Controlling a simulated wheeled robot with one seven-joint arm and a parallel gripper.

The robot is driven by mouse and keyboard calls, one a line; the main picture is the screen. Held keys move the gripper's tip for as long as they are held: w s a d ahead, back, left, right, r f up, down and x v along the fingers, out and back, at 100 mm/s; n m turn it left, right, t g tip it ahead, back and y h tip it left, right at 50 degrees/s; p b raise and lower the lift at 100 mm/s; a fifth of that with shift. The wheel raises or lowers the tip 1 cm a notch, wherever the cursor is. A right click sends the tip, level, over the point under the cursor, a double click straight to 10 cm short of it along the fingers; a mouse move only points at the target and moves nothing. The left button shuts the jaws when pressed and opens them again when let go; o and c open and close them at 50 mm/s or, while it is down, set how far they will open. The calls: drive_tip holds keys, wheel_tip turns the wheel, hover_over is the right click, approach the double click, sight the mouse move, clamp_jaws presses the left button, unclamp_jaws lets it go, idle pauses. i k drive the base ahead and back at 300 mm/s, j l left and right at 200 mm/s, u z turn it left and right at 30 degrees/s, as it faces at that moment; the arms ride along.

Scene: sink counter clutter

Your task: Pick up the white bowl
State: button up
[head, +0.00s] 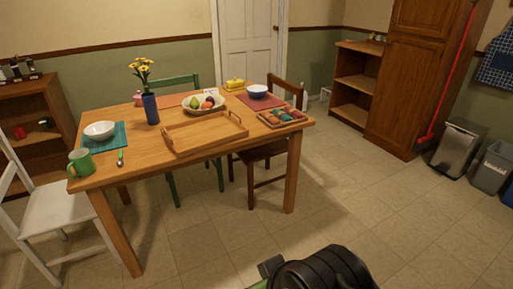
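The white bowl (99,131) sits upright on a teal placemat (121,141) near the left end of the wooden table (150,165). It looks empty. A black rounded part of my arm shows at the bottom edge of the head view, well away from the table and the bowl. No gripper fingers can be made out.
A wooden tray (204,131) lies mid-table. A white chair (58,208) stands at the left. The floor in front is open.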

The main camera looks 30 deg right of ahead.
sight(101, 130)
drive_tip(key=i+j+u, duration=0.1)
drive_tip(key=i+u, duration=0.25)
drive_tip(key=i, duration=0.15)
drive_tip(key=i+u, duration=0.35)
drive_tip(key=i+l+u, duration=0.15)
drive_tip(key=i+u, duration=0.2)
drive_tip(key=i, duration=0.25)
drive_tip(key=i+l+u, duration=0.3)
drive_tip(key=i, duration=0.15)
drive_tip(key=i+l+u, duration=0.35)
drive_tip(key=i, duration=0.1)
